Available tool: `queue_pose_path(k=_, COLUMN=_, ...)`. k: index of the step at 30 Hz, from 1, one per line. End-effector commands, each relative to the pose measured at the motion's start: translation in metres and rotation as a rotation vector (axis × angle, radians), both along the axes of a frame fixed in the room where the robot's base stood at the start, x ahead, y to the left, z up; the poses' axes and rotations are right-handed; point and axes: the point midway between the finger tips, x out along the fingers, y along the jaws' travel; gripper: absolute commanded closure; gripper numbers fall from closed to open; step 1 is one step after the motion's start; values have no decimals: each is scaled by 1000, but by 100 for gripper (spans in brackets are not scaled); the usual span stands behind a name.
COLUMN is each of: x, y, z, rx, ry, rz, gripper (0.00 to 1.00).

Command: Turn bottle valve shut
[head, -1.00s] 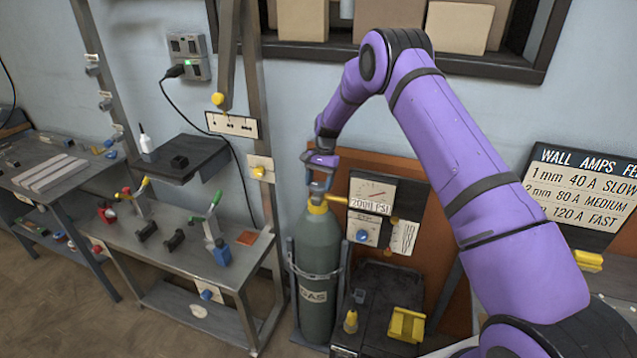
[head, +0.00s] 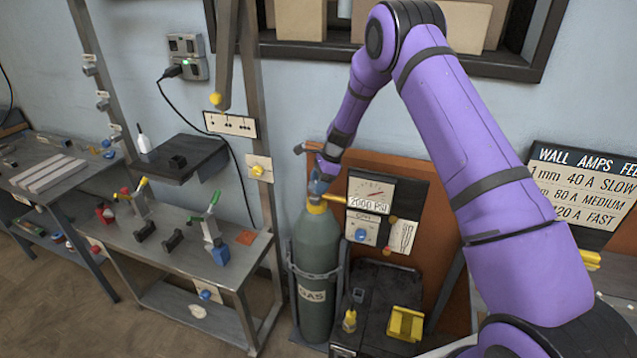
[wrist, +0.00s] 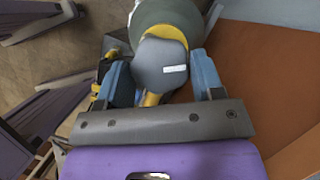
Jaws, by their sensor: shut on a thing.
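The grey-green gas bottle (head: 316,265) stands upright in a metal holder. It has a yellow collar (head: 316,207) and a grey valve knob on top. In the wrist view the grey valve knob (wrist: 162,66) with a small white mark sits between my gripper's two blue fingers. My gripper (head: 317,182) is shut on the knob from above, with its hand tilted. In the head view the hand partly hides the knob. The bottle's shoulder (wrist: 168,14) shows beyond the knob in the wrist view.
A gauge panel (head: 372,192) stands right of the valve, before an orange-brown board (head: 440,220). A dark welder box (head: 375,290) with a yellow block (head: 405,323) is below. A metal bench (head: 170,240) with clamps stands to the left.

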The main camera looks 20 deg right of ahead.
Motion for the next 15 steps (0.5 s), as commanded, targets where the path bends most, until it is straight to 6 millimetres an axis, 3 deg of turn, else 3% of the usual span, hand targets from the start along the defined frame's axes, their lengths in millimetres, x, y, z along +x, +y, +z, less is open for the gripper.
queue_pose_path(k=15, x=-2, y=1, z=1, rx=1, ry=-3, rz=-420, gripper=62)
